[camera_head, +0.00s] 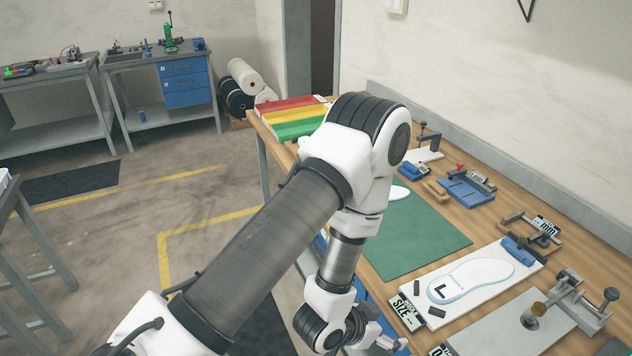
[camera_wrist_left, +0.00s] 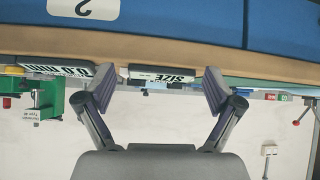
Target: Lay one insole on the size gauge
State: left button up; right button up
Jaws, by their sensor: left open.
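The size gauge (camera_head: 418,287) is a white board on the wooden bench at the lower right, with a blue stop piece on its far end and a sign reading SIZE at its near end. A white insole shape (camera_head: 478,275) with a pale blue rim and a black L lies on it; I cannot tell whether it is loose or printed. Another white insole (camera_head: 398,192) shows partly on the green mat, behind my arm. My left gripper (camera_head: 385,338) is low by the bench's front edge, apart from the gauge. The left wrist view shows its fingers (camera_wrist_left: 158,90) spread and empty.
The green mat (camera_head: 425,240) is mostly bare. Red, yellow and green trays (camera_head: 290,115) stand at the bench's far end. Blue fixtures (camera_head: 468,190) and a clamp device (camera_head: 575,300) stand along the wall side. The SIZE sign (camera_wrist_left: 162,75) shows in the left wrist view.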

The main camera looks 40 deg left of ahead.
pick_arm(q)
jog(key=s+a+f+n+g+y, duration=0.1)
jog(key=s+f+g, duration=0.3)
jog(key=s, duration=0.6)
jog(key=s+a+f+n+g+y, duration=0.1)
jog(key=s+a+f+g, duration=0.1)
jog(key=s+f+g, duration=0.3)
jog(key=s+f, duration=0.4)
jog(key=s, duration=0.1)
jog(key=shift+n+y, duration=0.3)
jog(key=shift+n, duration=0.1)
